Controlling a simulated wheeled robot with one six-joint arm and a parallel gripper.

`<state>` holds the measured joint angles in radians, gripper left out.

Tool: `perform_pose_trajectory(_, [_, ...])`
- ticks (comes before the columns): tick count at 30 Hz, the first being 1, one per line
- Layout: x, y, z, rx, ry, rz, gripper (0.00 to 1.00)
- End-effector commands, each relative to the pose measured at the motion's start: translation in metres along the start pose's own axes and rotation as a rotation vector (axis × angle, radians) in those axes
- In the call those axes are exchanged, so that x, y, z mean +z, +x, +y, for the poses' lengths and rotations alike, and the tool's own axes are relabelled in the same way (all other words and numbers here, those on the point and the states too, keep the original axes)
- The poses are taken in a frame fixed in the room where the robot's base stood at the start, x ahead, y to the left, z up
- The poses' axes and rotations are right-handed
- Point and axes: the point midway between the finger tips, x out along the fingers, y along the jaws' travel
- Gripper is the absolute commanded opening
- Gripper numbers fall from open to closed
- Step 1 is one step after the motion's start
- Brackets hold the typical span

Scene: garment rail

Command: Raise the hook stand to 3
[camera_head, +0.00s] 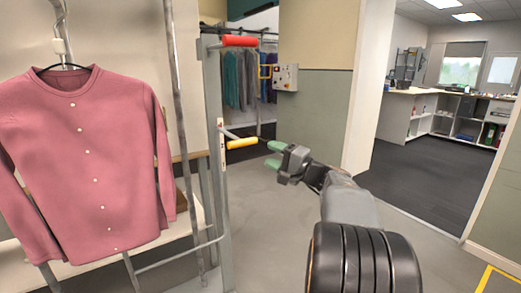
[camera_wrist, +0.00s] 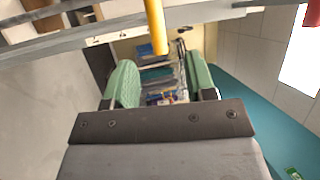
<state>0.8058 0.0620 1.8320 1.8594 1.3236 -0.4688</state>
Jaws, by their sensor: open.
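The hook stand is a grey upright post (camera_head: 213,95) right of a pink shirt. A yellow handle (camera_head: 242,143) sticks out from it to the right, beside a pale scale strip (camera_head: 222,135) whose marks are too small to read. A red handle (camera_head: 239,41) is at the top. My gripper (camera_head: 273,155), with green finger pads, is open and empty just right of the yellow handle's end, apart from it. In the wrist view the yellow handle (camera_wrist: 156,25) points in toward the gap between the open fingers (camera_wrist: 160,82).
The pink shirt (camera_head: 85,165) hangs on a hanger at the left, in front of a shelf. A control box (camera_head: 285,77) is on the wall behind. Dark garments (camera_head: 238,80) hang at the back. Floor around my gripper is clear.

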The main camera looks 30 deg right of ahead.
Motion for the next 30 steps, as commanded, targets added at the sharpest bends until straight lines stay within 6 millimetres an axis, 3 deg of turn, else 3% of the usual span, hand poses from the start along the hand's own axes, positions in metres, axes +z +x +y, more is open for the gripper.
perform_pose_trajectory(3, [-0.001, -0.014, 0.0, 0.0, -0.001, 0.002, 0.51])
perform_pose_trajectory(10, [0.0, -0.024, -0.001, -0.001, -0.001, 0.0, 0.51])
perform_pose_trajectory(26, [0.0, -0.024, -0.001, 0.0, 0.0, -0.001, 0.51])
perform_pose_trajectory(30, [0.018, -0.012, -0.004, 0.059, 0.007, -0.047, 0.51])
